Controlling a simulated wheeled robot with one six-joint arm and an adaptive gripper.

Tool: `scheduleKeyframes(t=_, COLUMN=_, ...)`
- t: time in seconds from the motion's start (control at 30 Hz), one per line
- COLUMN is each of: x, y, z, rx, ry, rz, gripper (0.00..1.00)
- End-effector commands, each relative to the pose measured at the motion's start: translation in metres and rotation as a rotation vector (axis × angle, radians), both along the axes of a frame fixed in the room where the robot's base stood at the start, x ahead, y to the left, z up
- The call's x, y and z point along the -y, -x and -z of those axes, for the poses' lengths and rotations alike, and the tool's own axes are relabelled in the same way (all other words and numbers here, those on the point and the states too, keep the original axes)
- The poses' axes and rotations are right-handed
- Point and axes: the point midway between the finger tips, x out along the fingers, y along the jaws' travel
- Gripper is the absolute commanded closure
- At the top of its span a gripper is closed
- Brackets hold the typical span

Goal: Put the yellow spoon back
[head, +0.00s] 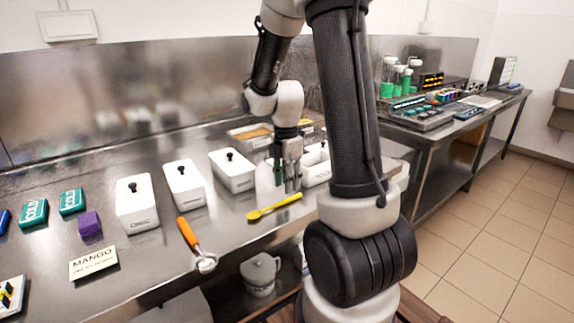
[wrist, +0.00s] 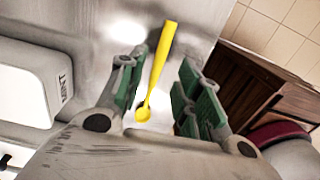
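The yellow spoon (head: 274,207) lies on the steel counter near its front edge, right of the orange-handled scoop. In the wrist view the yellow spoon (wrist: 158,66) lies between the two finger pads, its bowl end toward the palm. My gripper (head: 289,180) is above the counter just behind the spoon in the head view. In the wrist view my gripper (wrist: 158,88) is open, with a gap on both sides of the spoon. Nothing is held. Whether the fingertips touch the counter cannot be told.
White lidded tubs (head: 232,170) stand in a row behind the spoon. An orange-handled scoop (head: 188,233), a MANGO card (head: 93,262) and a purple block (head: 89,224) lie to the left. The counter's front edge is close.

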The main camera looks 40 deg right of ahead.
Motion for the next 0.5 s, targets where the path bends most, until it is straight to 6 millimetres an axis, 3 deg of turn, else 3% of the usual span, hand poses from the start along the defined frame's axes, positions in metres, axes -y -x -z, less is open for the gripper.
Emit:
scheduleKeyframes(t=0.2, x=0.0, y=-0.002, z=-0.048, rx=0.004, ry=0.001, rz=0.0, gripper=0.66)
scheduleKeyframes(t=0.5, x=-0.006, y=0.006, z=-0.086, rx=0.026, ry=0.004, rz=0.079, gripper=0.66)
